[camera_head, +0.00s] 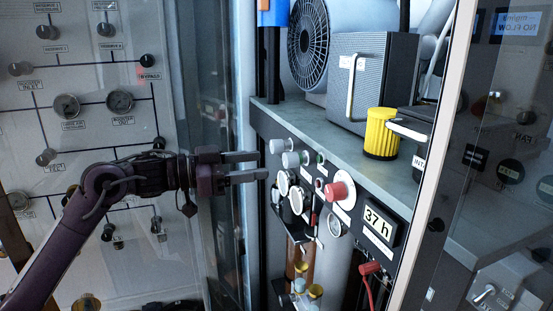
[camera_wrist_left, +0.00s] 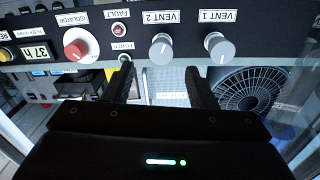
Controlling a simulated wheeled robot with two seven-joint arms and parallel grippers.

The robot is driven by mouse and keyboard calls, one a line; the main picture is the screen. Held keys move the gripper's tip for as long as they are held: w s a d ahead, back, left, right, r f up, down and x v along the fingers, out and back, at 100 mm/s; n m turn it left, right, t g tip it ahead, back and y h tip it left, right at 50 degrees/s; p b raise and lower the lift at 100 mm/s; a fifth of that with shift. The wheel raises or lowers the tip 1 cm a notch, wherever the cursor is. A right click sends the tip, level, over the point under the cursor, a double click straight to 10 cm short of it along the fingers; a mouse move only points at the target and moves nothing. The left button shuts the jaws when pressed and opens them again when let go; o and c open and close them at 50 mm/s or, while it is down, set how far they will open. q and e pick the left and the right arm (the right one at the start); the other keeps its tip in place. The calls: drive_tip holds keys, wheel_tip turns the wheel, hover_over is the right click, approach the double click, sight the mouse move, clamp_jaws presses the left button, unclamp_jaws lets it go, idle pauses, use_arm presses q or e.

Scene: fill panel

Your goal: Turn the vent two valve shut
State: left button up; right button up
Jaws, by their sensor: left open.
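The vent two valve is a grey knob (camera_wrist_left: 161,50) with a pale pointer line, beside its VENT 2 label in the upside-down left wrist view. In the head view it appears to be the nearer of two grey knobs (camera_head: 291,160) on the dark panel. My left gripper (camera_head: 262,165) is open and empty, its fingers pointing at the panel, just left of the knobs. In the left wrist view the open fingers (camera_wrist_left: 160,78) straddle the knob's line, with the knob beyond the tips; no contact shows. My right gripper is in neither view.
The similar VENT 1 knob (camera_wrist_left: 219,49) sits beside it. A red ISOLATOR knob (camera_head: 339,192), small buttons and a 37 h display (camera_head: 379,224) share the panel. A yellow ribbed cylinder (camera_head: 381,134) stands on the shelf above. A glass edge (camera_head: 440,140) rises at right.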

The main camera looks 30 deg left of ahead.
sight(285, 162)
use_arm(q)
drive_tip(key=p+x, duration=0.2)
drive_tip(key=x, duration=0.3)
drive_tip(key=shift+w+a+r+p, duration=0.1)
drive_tip(key=shift+r+p, duration=0.1)
drive_tip(key=shift+p, duration=0.15)
drive_tip(key=shift+w+d+f+p, duration=0.1)
drive_tip(key=shift+w+d+p, duration=0.2)
drive_tip(key=shift+w+d, duration=0.2)
drive_tip(key=shift+w+d+f, duration=0.1)
drive_tip(key=shift+d, duration=0.05)
